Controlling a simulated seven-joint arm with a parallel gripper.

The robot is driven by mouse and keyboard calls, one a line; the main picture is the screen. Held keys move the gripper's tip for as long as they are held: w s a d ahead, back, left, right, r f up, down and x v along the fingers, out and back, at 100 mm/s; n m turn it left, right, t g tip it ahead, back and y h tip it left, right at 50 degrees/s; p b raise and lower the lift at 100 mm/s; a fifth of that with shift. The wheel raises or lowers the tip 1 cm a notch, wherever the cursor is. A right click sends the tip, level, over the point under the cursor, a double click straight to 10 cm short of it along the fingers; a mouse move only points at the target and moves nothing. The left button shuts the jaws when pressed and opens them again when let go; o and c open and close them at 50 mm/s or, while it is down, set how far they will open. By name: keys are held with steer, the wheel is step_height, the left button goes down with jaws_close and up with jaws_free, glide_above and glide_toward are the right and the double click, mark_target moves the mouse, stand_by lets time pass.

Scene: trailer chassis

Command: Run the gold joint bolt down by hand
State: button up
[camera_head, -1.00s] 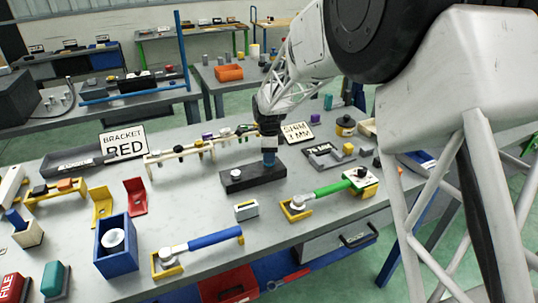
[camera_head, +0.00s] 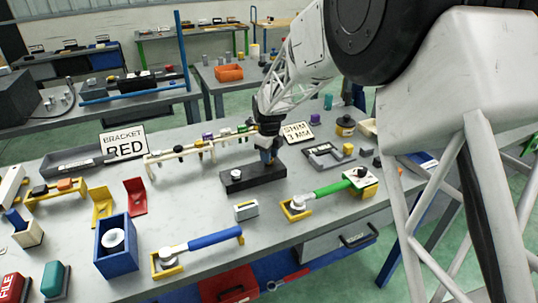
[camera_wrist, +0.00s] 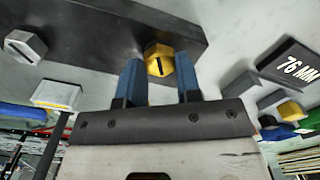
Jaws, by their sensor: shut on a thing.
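The gold joint bolt (camera_wrist: 160,59) shows in the wrist view with a hex head and a dark slot across it. It is at one end of a long black block (camera_wrist: 95,35). My gripper (camera_wrist: 159,75) has its two blue fingers on either side of the gold head, shut on it. In the head view my gripper (camera_head: 268,157) points down over the right end of the black block (camera_head: 255,182) and hides the bolt there. A silver hex bolt (camera_head: 236,174) stands at the block's left end; it also shows in the wrist view (camera_wrist: 24,46).
A green-handled wrench (camera_head: 332,188) and a small silver-and-white block (camera_head: 246,210) lie in front. A wooden rack (camera_head: 182,152) stands behind left.

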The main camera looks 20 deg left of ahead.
steer(key=shift+w+r, duration=0.1)
steer(key=shift+r, duration=0.1)
steer(key=o, duration=0.9)
steer(key=shift+f, duration=0.1)
steer(key=shift+r, duration=3.9)
steer(key=shift+d, duration=0.1)
